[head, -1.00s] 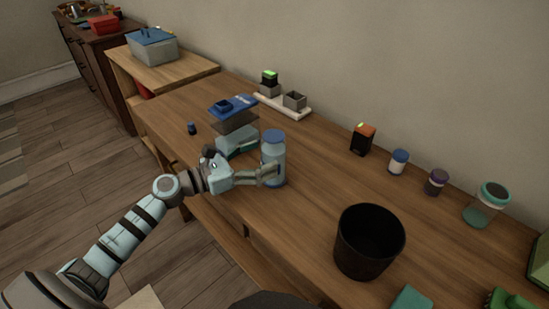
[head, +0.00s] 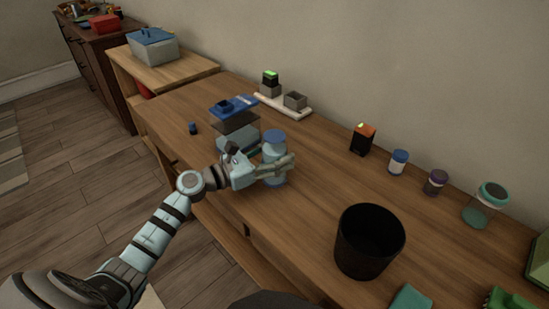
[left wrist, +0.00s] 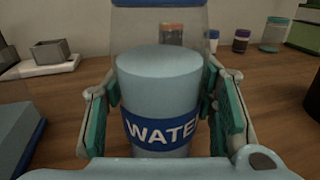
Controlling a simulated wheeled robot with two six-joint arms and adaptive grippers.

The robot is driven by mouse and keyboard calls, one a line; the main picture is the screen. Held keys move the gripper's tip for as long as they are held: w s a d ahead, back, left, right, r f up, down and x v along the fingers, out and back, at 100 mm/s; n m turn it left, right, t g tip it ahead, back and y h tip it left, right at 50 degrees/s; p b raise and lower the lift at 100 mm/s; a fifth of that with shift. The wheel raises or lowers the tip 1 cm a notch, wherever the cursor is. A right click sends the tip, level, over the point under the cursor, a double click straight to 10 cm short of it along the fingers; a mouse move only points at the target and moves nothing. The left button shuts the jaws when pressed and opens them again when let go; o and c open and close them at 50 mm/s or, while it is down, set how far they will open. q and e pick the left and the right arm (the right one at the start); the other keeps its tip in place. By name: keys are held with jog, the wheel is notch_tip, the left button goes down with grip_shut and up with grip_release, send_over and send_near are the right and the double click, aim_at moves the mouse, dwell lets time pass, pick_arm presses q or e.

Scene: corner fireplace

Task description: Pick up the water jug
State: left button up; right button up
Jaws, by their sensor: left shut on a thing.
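The water jug (head: 274,150) is a light blue, translucent cylinder with a blue lid, upright at the wooden counter's left part. In the left wrist view the jug (left wrist: 158,85) fills the middle, with a dark blue band reading "WATE". My left gripper (head: 283,168) is shut on the jug's body, with its teal finger pads (left wrist: 228,110) on either side of it. I cannot tell whether the jug's bottom touches the counter. My right gripper is not in view.
A clear box with a blue lid (head: 226,107) stands close behind and left of the jug. A black bin (head: 369,240) stands to the right on the wooden counter (head: 310,215). An orange-topped black box (head: 362,139) and several jars line the wall.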

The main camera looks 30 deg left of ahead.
aim_at(277, 134)
pick_arm(q)
jog(key=shift+r, duration=0.15)
notch_tip(277, 134, up, 10)
jog(key=p, duration=0.5)
notch_tip(277, 134, up, 10)
jog(key=p, duration=0.3)
jog(key=shift+p, duration=0.4)
jog(key=shift+f, duration=0.25)
